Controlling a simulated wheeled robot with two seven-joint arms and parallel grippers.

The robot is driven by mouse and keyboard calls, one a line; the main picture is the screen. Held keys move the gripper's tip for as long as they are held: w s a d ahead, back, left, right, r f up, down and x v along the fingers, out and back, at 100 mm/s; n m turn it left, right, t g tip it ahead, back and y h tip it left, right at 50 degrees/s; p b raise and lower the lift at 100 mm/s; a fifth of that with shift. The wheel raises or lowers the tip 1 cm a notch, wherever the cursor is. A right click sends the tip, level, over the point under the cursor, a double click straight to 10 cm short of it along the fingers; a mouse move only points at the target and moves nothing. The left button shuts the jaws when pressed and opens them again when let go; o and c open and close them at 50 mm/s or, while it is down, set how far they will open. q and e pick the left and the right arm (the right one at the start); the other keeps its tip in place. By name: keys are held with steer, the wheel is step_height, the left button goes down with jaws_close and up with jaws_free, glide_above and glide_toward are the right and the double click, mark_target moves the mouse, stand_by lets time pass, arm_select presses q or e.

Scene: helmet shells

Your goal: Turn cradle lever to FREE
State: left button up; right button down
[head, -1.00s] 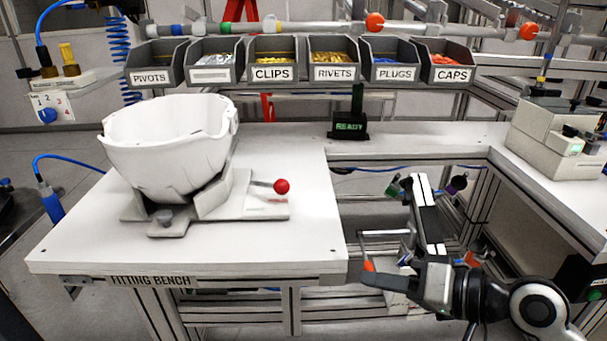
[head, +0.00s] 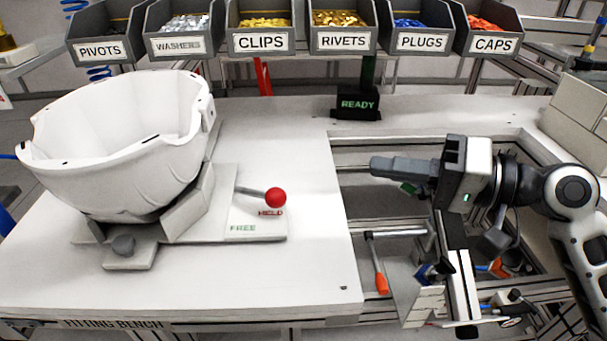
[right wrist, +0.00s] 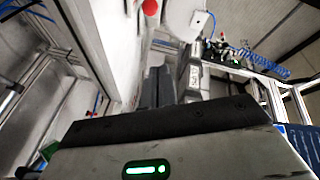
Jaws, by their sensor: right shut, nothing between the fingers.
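The cradle lever is a thin rod with a red ball knob (head: 275,198) on the cradle base (head: 185,222) in the head view. The knob is near the red HELD marking (head: 270,212); the green FREE marking (head: 243,228) is nearer the front. A white helmet shell (head: 120,140) sits tilted in the cradle. My right gripper (head: 375,167) is shut and empty, to the right of the knob and apart from it, pointing left. The red knob (right wrist: 150,6) also shows at the top of the right wrist view. My left gripper is in neither view.
Labelled bins, among them CLIPS (head: 262,40) and CAPS (head: 487,40), line the back. A black READY sign (head: 357,104) stands on the rear bench. The fitting bench (head: 300,270) is clear right of the cradle. An orange-handled tool (head: 381,282) is below my right gripper.

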mark_target(257, 192)
steer(key=p+x, duration=0.2)
steer(key=x, duration=0.8)
steer(key=shift+w+a+p, duration=0.1)
steer(key=shift+a+p, duration=0.15)
steer(key=shift+p, duration=0.05)
steer(key=shift+s+a+f, duration=0.25)
steer(key=shift+s+f, duration=0.1)
steer(key=shift+s, duration=0.15)
steer(key=shift+s+a+f, duration=0.3)
steer(key=shift+s+f, duration=0.05)
steer(key=shift+s, duration=0.15)
steer(key=shift+s+a+f+p, duration=0.3)
steer(key=shift+s, duration=0.1)
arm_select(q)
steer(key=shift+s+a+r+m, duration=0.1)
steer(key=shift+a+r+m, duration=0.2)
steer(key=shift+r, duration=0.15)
